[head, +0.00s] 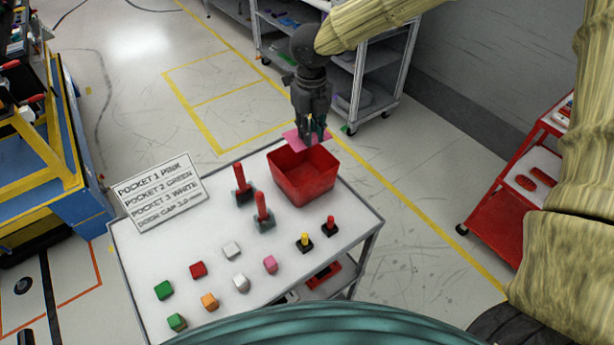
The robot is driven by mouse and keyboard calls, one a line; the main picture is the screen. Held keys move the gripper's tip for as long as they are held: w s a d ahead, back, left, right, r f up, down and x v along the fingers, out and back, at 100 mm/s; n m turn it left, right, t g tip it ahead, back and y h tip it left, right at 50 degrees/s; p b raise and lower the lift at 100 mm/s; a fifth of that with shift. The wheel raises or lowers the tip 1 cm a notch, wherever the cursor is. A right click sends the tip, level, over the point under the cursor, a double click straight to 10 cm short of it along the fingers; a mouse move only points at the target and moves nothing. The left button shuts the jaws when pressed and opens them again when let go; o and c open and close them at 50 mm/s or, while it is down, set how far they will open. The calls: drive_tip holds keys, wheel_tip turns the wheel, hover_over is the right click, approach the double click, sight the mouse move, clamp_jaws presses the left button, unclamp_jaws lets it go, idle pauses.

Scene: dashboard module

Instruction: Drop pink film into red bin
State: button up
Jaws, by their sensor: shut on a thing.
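My gripper (312,136) points down over the far part of the red bin (305,185). It is shut on the pink film (293,139), a thin flat pink sheet that sticks out to the left of the fingers. The fingers hide part of the film. The film is at or just above the bin's far rim; the gap between them is hard to tell. The red bin is an open box at the far right of the white table, and its visible inside looks empty.
On the table (160,245) are two red-handled upright pieces (263,210), coloured cubes (198,270), including a pink cube (270,264), and two small black-based knobs (304,242). A text sign (160,190) stands at the left edge. A grey shelf cart (375,75) stands behind.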

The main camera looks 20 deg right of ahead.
drive_tip(key=shift+f+b, duration=0.35)
drive_tip(key=shift+f, duration=0.35)
drive_tip(key=o, duration=0.8)
wheel_tip(320, 180, up, 12)
drive_tip(key=shift+r, duration=0.1)
drive_tip(key=shift+d, duration=0.1)
